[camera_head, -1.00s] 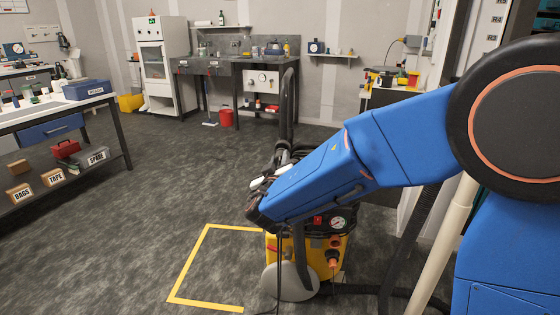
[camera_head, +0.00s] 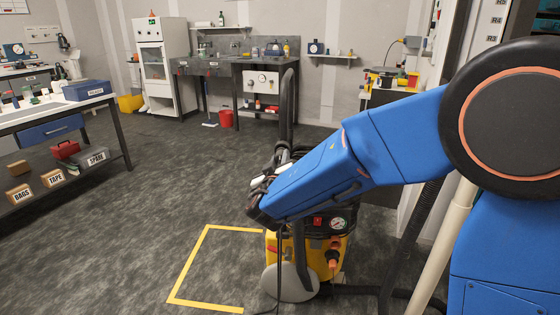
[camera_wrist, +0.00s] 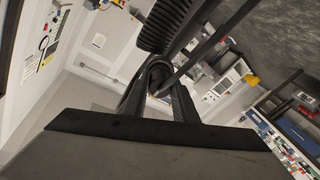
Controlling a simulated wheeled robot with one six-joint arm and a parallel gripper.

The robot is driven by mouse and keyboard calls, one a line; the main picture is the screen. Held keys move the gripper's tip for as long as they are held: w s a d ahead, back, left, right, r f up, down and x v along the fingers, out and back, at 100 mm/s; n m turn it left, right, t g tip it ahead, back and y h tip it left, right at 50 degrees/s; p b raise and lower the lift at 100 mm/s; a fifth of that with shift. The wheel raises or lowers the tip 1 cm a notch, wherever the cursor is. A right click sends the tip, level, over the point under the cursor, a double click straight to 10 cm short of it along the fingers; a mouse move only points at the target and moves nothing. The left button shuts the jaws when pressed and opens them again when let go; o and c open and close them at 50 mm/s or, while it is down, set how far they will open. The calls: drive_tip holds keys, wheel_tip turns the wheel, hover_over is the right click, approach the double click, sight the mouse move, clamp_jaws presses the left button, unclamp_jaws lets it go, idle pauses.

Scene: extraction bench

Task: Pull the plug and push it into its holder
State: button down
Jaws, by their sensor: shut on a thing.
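In the wrist view my gripper (camera_wrist: 160,103) has its two dark fingers close together around a dark rounded piece (camera_wrist: 158,73), which I take to be the plug. Its exact shape and the far side of the grip are unclear. In the head view my blue arm reaches left over a yellow machine (camera_head: 308,268), and the arm's end hides the fingers and what they hold. The machine has a pressure gauge (camera_head: 338,224) and an orange fitting (camera_head: 333,254) on its front. I cannot make out the plug's holder.
A black ribbed hose (camera_wrist: 165,27) passes close beyond my fingers. A tall dark hose loop (camera_head: 287,105) rises behind the machine. Yellow floor tape (camera_head: 190,262) marks a corner to its left. A workbench (camera_head: 85,105) stands at the left; the floor between is clear.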

drive_tip(key=shift+w+d, duration=0.1)
drive_tip(key=shift+w, duration=0.8)
drive_tip(key=c, duration=1.4)
unclamp_jaws()
drive_tip(key=shift+o, duration=0.2)
drive_tip(key=s+a, duration=0.1)
drive_tip(key=s, duration=1.6)
drive_tip(key=shift+s, duration=0.2)
drive_tip(key=shift+a, duration=0.1)
